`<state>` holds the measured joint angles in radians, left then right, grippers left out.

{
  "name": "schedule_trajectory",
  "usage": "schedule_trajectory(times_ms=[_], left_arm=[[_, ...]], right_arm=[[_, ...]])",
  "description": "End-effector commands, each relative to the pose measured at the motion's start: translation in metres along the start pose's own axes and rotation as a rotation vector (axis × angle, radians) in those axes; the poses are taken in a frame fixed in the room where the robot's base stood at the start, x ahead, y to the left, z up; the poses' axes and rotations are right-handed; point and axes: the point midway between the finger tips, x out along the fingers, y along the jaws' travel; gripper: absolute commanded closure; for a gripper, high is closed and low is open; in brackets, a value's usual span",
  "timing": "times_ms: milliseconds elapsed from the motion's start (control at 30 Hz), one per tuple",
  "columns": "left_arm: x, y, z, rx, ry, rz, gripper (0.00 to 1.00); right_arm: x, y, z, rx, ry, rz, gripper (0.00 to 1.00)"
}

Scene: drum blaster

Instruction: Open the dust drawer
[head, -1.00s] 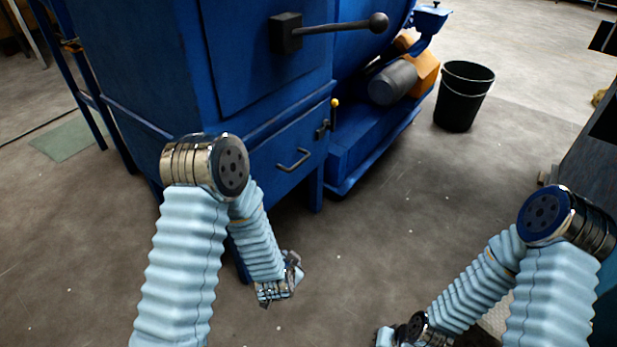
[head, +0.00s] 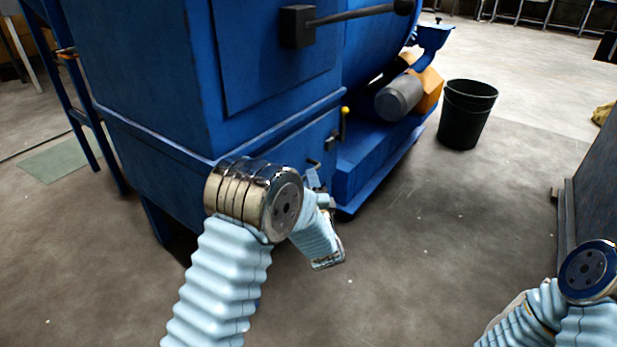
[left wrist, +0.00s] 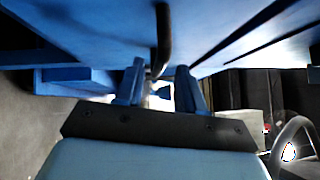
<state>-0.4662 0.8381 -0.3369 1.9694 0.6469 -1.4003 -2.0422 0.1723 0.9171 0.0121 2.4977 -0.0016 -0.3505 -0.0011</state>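The dust drawer (head: 291,151) is a blue panel low on the blue machine, and looks flush with it. My left arm hides much of it. Its handle (head: 313,163) shows just above my left gripper (head: 313,180). In the left wrist view the dark handle bar (left wrist: 163,38) runs down toward the gap between the two blue fingers of my left gripper (left wrist: 160,88). The fingers are apart; I cannot tell whether the bar's end lies between them or just beyond. A yellow-knobbed latch (head: 344,112) is right of the drawer. My right gripper is out of view.
A large dark lever (head: 350,17) sticks out from the machine door above the drawer. A motor (head: 399,97) sits on the blue base at right. A black bin (head: 466,113) stands farther right. The floor in front is clear.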

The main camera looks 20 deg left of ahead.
Motion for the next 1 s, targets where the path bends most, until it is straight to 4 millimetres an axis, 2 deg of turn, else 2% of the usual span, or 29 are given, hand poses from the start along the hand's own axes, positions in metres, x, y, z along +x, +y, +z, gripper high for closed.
schedule_trajectory(times_ms=[100, 200, 567, 667, 833, 1000], left_arm=[[0.02, 0.001, 0.0, -0.001, -0.001, 0.0, 0.62], [0.03, 0.001, 0.0, 0.0, 0.0, 0.001, 0.62], [0.037, 0.001, 0.0, 0.001, 0.002, 0.001, 0.62], [0.037, 0.001, 0.0, 0.001, 0.002, 0.001, 0.74], [0.037, 0.001, 0.0, 0.0, 0.002, 0.001, 1.0], [0.037, 0.001, 0.0, 0.0, 0.002, 0.001, 1.0]], right_arm=[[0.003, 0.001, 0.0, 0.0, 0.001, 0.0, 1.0], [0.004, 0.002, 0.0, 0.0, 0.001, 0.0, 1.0], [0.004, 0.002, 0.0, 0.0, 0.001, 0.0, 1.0], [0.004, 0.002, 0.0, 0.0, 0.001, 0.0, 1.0], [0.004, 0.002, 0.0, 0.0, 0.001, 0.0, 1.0], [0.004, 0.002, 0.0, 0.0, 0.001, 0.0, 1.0]])
